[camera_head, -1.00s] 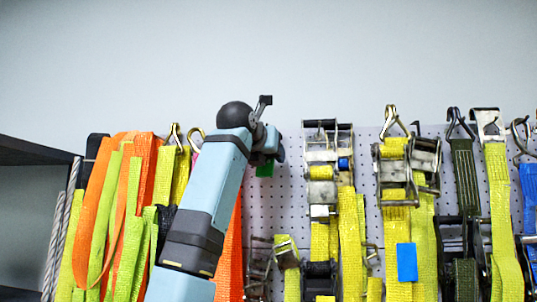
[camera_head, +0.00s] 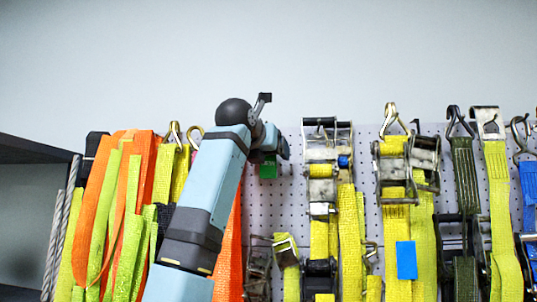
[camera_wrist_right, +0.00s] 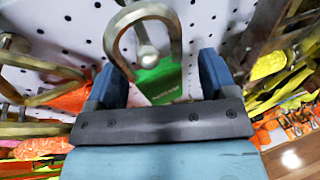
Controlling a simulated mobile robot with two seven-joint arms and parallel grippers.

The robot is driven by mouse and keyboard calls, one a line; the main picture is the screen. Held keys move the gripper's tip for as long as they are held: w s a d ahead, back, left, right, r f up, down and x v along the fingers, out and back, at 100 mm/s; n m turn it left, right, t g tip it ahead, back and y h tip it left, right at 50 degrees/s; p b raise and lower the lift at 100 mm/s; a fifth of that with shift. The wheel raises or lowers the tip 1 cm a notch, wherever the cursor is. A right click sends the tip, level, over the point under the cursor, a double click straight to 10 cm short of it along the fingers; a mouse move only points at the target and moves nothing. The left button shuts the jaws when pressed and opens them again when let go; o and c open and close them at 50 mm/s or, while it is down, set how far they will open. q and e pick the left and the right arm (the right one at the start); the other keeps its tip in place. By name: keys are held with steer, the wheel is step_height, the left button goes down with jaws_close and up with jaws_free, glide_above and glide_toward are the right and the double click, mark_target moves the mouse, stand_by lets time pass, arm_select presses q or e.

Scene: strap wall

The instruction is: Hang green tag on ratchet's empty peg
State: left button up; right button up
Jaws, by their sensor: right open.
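The green tag (camera_head: 268,171) shows against the white pegboard just below my right gripper (camera_head: 279,150) in the head view. In the right wrist view the green tag (camera_wrist_right: 160,82) hangs at a metal peg, behind a curved metal hook, between my right gripper's two blue fingers (camera_wrist_right: 160,85). The fingers are apart; I cannot tell whether either touches the tag. Ratchets hang to the right: one with yellow straps (camera_head: 322,172) and another (camera_head: 393,172) farther right. I cannot tell which peg is the ratchet's empty one. My left gripper is not in view.
Orange and yellow straps (camera_head: 118,205) hang at the left, partly behind my right arm. A blue tag (camera_head: 406,261) lies on the yellow straps at the right. Bare pegboard (camera_head: 284,200) shows between my arm and the nearest ratchet. A dark shelf (camera_head: 30,150) stands at the left edge.

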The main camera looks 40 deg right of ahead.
steer(key=b+v, duration=0.3)
steer(key=v, duration=1)
steer(key=shift+a+b, duration=0.3)
steer(key=shift+b, duration=0.05)
